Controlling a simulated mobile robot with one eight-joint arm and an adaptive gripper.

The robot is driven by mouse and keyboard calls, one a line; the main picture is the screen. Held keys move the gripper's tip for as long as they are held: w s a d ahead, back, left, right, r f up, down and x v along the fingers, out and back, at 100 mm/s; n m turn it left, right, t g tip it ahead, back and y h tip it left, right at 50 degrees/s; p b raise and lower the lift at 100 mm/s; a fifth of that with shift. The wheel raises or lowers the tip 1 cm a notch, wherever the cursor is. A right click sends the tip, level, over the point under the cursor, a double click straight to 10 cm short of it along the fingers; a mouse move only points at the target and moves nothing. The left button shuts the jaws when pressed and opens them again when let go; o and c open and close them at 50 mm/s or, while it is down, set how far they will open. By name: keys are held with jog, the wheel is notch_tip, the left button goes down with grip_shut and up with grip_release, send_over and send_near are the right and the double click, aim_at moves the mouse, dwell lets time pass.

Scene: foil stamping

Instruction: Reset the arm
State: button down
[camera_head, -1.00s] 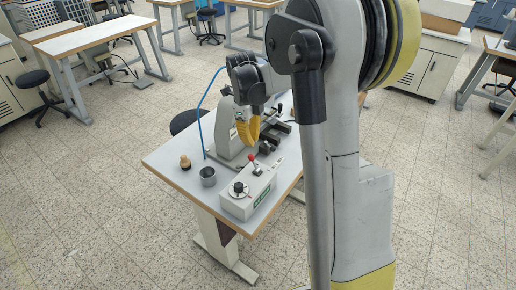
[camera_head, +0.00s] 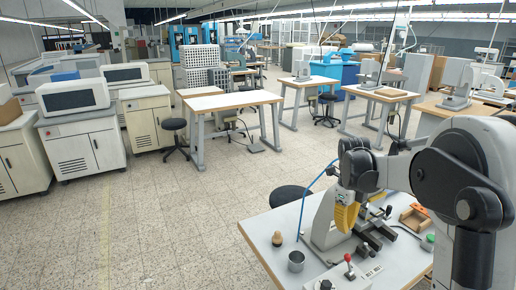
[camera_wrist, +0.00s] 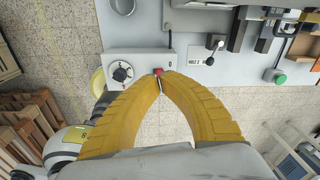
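My gripper (camera_head: 346,217) hangs over the worktable (camera_head: 262,228), its yellow curved fingers pointing down. In the wrist view its fingertips (camera_wrist: 160,80) come together with nothing seen held between them. A red-knobbed lever (camera_head: 348,258) stands on the control box below my gripper. In the wrist view the red knob (camera_wrist: 158,71) shows just beyond the fingertips, and they look apart from it in the head view. My grey arm reaches in from the right of the head view.
The table holds a wooden-handled stamp (camera_head: 277,239), a metal cup (camera_head: 296,261), a grey press (camera_head: 328,222), an orange-brown wooden tray (camera_head: 415,217) and a green button (camera_head: 428,241). A black stool (camera_head: 290,195) stands behind. Open tiled floor lies to the left.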

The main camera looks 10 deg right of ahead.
jog(key=s+a+r+n+t+b, duration=0.3)
jog(key=s+a+r+n, duration=0.3)
jog(key=s+a+n, duration=0.6)
jog(key=s+a+f+n+t+b, duration=0.1)
jog(key=s+a+f+n+t, duration=0.1)
jog(key=s+n, duration=0.3)
jog(key=s+a+f+n+t+b, duration=0.1)
jog(key=s+n, duration=0.4)
jog(key=n, duration=0.7)
jog(key=shift+a+f+t+y, duration=0.4)
jog(key=shift+a+f+t, duration=0.05)
jog(key=shift+f+t, duration=0.15)
